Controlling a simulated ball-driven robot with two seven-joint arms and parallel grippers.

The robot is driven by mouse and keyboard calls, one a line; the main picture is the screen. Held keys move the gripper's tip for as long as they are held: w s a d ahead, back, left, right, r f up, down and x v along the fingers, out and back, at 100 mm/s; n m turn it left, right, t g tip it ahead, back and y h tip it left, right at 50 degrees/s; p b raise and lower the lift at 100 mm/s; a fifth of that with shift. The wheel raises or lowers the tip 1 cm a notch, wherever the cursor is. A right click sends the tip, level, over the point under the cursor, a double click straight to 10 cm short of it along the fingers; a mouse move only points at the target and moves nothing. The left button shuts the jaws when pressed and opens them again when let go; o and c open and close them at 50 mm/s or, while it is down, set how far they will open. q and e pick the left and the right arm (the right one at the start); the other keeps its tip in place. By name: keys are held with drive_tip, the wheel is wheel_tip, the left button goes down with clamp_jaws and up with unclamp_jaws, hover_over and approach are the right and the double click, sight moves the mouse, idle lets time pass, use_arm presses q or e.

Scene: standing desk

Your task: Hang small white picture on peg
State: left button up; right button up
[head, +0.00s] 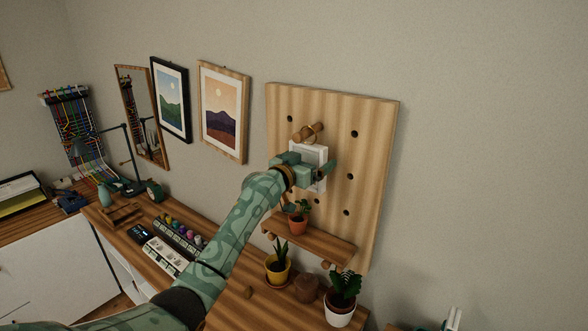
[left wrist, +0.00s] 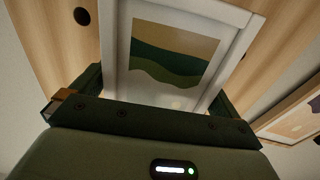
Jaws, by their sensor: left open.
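The small white picture (head: 323,153) is upright against the wooden pegboard (head: 375,140), just below a wooden peg (head: 308,132). In the left wrist view the white picture (left wrist: 172,50) shows a green and tan landscape. My left gripper (head: 312,172) is open at the lower part of the picture, with a finger beside each side edge. My gripper hides part of the frame in the head view. The picture's top edge and its contact with the peg cannot be made out. My right gripper is not clearly in view.
A pegboard shelf (head: 325,243) below my left gripper holds a potted plant (head: 297,222). Several pots stand on the desk, including a yellow one (head: 278,268) and a white one (head: 340,315). Two framed pictures (head: 223,110) (head: 171,98) hang left. The wall right of the pegboard is clear.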

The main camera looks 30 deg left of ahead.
use_arm(q)
drive_tip(key=s+a, duration=0.2)
drive_tip(key=s, duration=1.3)
drive_tip(key=shift+s, duration=0.3)
